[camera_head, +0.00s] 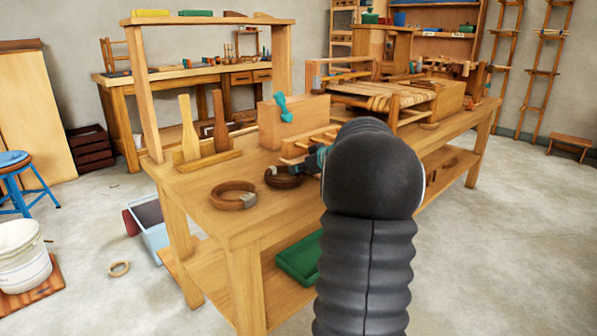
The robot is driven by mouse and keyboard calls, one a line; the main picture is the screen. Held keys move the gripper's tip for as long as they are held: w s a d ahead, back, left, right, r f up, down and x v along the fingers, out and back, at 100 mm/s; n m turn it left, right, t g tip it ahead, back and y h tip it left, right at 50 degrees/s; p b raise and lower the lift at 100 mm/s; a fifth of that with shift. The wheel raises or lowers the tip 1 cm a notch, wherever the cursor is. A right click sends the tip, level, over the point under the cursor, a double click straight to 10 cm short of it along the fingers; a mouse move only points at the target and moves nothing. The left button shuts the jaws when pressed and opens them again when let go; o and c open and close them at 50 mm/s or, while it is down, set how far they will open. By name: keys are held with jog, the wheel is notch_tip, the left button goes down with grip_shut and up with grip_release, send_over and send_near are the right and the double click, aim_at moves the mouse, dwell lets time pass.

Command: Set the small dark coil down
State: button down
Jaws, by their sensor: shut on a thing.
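The small dark coil (281,180) is a dark brown ring at the near part of the wooden bench (205,222), just left of my black arm. My gripper (304,168) shows only in part behind the arm and is shut on the coil's right side. The coil looks close to the bench top; I cannot tell whether it touches it. A larger, lighter brown coil (230,195) with a pale binding lies on the bench to its left, a small gap away.
Two upright wooden paddles (188,128) stand in a rack behind the coils. A wooden block with a teal tool (283,110) and a woven seat frame (380,95) stand farther back. The bench's front-left corner is clear.

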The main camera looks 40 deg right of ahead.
jog(key=c, duration=1.2)
grip_release()
jog(key=shift+f, duration=0.1)
jog(key=shift+o, duration=0.2)
